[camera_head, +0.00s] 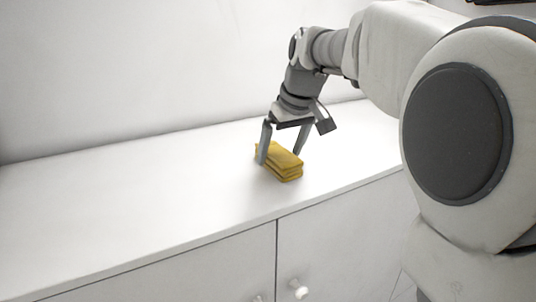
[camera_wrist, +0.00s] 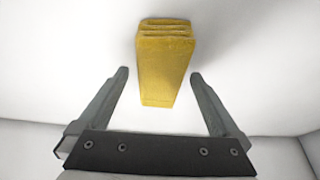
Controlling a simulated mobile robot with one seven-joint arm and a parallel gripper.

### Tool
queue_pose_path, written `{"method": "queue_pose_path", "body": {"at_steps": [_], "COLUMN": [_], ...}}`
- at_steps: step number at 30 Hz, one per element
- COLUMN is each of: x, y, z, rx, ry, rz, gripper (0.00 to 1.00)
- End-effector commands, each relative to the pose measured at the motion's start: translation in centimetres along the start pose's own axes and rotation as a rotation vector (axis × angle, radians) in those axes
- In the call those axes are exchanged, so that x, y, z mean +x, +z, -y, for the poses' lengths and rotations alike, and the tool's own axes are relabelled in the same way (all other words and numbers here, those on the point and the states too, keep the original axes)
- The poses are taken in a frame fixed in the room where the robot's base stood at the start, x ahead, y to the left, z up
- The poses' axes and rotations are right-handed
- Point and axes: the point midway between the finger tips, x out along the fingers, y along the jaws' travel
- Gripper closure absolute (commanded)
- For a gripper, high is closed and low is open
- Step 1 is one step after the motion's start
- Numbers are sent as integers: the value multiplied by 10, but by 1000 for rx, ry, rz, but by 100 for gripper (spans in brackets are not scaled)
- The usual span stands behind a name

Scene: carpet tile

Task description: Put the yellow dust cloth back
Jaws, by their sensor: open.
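The yellow dust cloth (camera_head: 284,166) is a folded, layered block lying on top of a white cabinet (camera_head: 130,205). It also shows in the wrist view (camera_wrist: 165,62), upper middle, with its near end between the tips of my fingers. My gripper (camera_head: 280,158) is open and reaches down over the cloth. In the wrist view my gripper (camera_wrist: 160,75) has one finger on each side of the cloth, with a gap on both sides. In the head view the left finger hides part of the cloth.
The cabinet top is otherwise bare, with wide free room to the left of the cloth. A white wall (camera_head: 130,70) runs along its back. The cabinet front has doors with round knobs (camera_head: 300,290) below the front edge.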

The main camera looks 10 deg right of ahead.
Motion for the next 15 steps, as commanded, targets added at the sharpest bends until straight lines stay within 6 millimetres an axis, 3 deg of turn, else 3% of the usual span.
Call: {"method": "queue_pose_path", "body": {"at_steps": [9, 15], "x": [-70, -98], "y": [-1, 0], "z": [-1, 0], "rx": [1, 0], "ry": [2, 1], "rz": [-5, -2], "gripper": [1, 1]}}
